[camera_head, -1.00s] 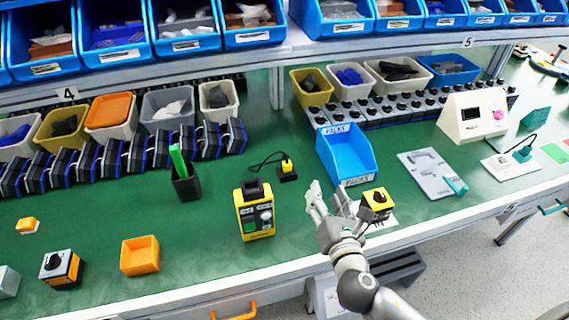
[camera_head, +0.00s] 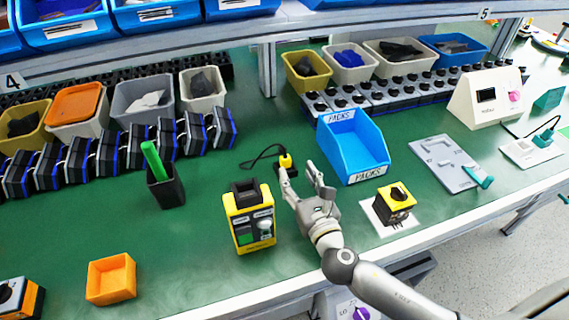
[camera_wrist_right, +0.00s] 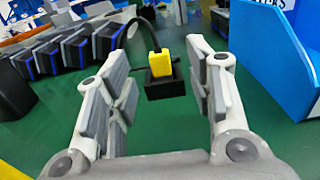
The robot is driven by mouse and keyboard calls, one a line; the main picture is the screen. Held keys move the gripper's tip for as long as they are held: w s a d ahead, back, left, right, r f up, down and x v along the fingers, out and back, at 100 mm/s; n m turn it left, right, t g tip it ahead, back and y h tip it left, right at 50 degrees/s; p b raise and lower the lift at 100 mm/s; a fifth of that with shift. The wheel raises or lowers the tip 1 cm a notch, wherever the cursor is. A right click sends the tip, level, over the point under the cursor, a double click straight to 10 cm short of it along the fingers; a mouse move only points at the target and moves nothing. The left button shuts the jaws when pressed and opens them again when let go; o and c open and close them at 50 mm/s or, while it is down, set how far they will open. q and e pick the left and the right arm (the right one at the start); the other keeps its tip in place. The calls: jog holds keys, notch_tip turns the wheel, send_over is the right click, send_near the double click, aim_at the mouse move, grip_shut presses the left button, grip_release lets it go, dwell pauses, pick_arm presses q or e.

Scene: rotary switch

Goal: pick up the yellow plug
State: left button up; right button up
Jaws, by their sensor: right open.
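The yellow plug (camera_head: 285,160) stands upright in a small black socket block (camera_head: 287,171) on the green bench, with a black cable looping left from it. In the right wrist view the plug (camera_wrist_right: 159,63) sits in its block (camera_wrist_right: 165,86), between the two fingers as seen but beyond their tips. My right gripper (camera_head: 302,174) is open and empty, just in front of the plug and apart from it. It also shows in the right wrist view (camera_wrist_right: 160,75). My left gripper is not in view.
A yellow-black tester box (camera_head: 250,218) stands left of my right gripper. A blue bin (camera_head: 353,148) stands close on the right. A yellow rotary switch (camera_head: 396,203) sits on a white pad. A black cup (camera_head: 165,190) holds a green stick. Green bench surface is clear around the plug.

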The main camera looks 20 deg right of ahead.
aim_at(286, 156)
jog(key=w, duration=0.8)
jog(key=shift+a, duration=0.35)
grip_shut()
